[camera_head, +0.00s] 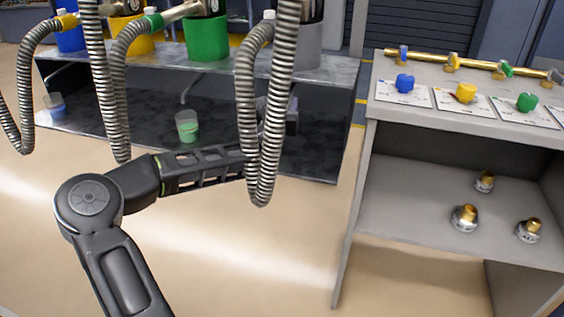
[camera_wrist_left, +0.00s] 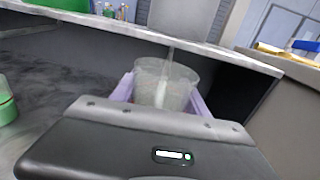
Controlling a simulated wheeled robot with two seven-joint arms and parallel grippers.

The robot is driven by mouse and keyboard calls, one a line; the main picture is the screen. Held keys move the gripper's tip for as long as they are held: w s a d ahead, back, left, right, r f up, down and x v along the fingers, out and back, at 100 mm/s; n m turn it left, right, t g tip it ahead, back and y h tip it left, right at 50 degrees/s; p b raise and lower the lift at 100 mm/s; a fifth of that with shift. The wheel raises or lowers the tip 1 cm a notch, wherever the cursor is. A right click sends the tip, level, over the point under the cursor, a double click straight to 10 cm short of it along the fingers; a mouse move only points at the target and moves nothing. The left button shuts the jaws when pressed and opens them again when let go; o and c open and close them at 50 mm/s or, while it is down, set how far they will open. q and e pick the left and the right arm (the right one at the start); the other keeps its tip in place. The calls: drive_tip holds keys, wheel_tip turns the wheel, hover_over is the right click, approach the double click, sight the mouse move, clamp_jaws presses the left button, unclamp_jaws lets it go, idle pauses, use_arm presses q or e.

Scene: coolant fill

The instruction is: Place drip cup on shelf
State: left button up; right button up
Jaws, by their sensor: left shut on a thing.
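My left gripper (camera_head: 284,112) reaches in under the tank bench, partly hidden by a hanging ribbed hose. In the left wrist view its two pale fingers (camera_wrist_left: 164,94) are shut on a clear drip cup (camera_wrist_left: 168,76), which looks upright. A thin pale spout or stream shows above and within the cup. I cannot make out this cup in the head view. The dark lower shelf (camera_head: 230,103) carries a cup with green liquid (camera_head: 187,127) and, at the far left, a cup with blue liquid (camera_head: 56,107). My right gripper is not in view.
Ribbed hoses (camera_head: 270,120) hang in front of the bench. Blue, yellow, green (camera_head: 207,38) and grey tanks stand above. At right, a grey cart (camera_head: 410,190) holds several metal fittings on its lower shelf and coloured knobs on top. The floor between bench and cart is clear.

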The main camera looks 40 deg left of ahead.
use_arm(q)
drive_tip(key=shift+r, duration=0.15)
drive_tip(key=shift+f+b, duration=0.7)
drive_tip(key=shift+f, duration=1.8)
drive_tip(key=shift+s+f+b, duration=0.1)
drive_tip(key=shift+f+b, duration=0.75)
drive_tip(key=shift+f, duration=1.7)
drive_tip(key=shift+f, duration=0.1)
drive_tip(key=o, duration=1.4)
drive_tip(key=shift+c, duration=0.2)
